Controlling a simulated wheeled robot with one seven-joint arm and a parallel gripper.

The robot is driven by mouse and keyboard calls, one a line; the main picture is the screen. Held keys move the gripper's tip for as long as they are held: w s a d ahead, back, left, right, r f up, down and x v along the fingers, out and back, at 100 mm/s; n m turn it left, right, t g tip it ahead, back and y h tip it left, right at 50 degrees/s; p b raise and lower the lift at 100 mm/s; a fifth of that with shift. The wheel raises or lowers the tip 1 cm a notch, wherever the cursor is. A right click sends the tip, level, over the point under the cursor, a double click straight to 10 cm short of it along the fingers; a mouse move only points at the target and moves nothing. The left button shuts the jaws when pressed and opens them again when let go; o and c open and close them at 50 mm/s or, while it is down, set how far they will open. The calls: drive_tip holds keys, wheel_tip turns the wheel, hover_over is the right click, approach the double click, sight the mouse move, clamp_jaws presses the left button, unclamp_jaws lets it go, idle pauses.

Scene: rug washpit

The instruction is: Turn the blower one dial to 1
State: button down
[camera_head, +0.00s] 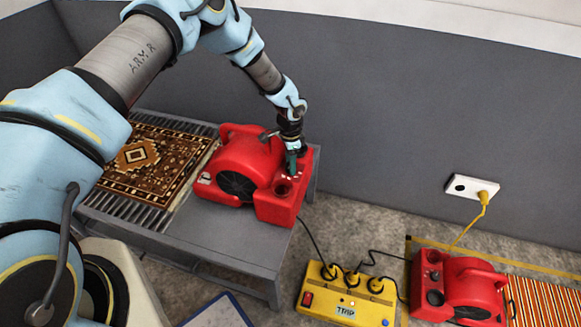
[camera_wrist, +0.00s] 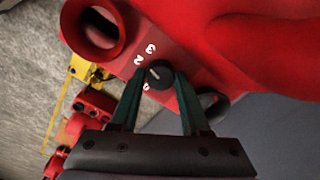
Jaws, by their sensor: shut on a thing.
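A red blower (camera_head: 240,172) stands on a grey table, and its red housing fills the top of the wrist view (camera_wrist: 230,40). Its small black dial (camera_wrist: 155,76) has a short white pointer mark, slanting toward the upper left. White numerals 3 and 2 show beside the dial, with another mark partly hidden lower down; I cannot see a 1. My gripper (camera_wrist: 158,82) has its green fingers on either side of the dial and is shut on it. In the head view my gripper (camera_head: 291,165) reaches down to the blower's control end, where the fingers hide the dial.
A patterned rug (camera_head: 140,158) lies on the grey table (camera_head: 225,246) left of the blower. A yellow power box (camera_head: 345,295) with several plugs and a second red blower (camera_head: 470,290) are on the floor. A wall socket (camera_head: 470,188) is at right. The grey wall stands behind.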

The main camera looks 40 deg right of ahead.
drive_tip(key=n+b, duration=0.4)
drive_tip(key=n, duration=0.2)
drive_tip(key=shift+f+b, duration=0.15)
drive_tip(key=shift+b, duration=0.15)
drive_tip(key=n+b, duration=0.2)
drive_tip(key=n, duration=0.4)
drive_tip(key=shift+b, duration=0.35)
drive_tip(key=shift+c, duration=1.9)
unclamp_jaws()
wheel_tip(320, 180, up, 11)
drive_tip(key=b, duration=0.1)
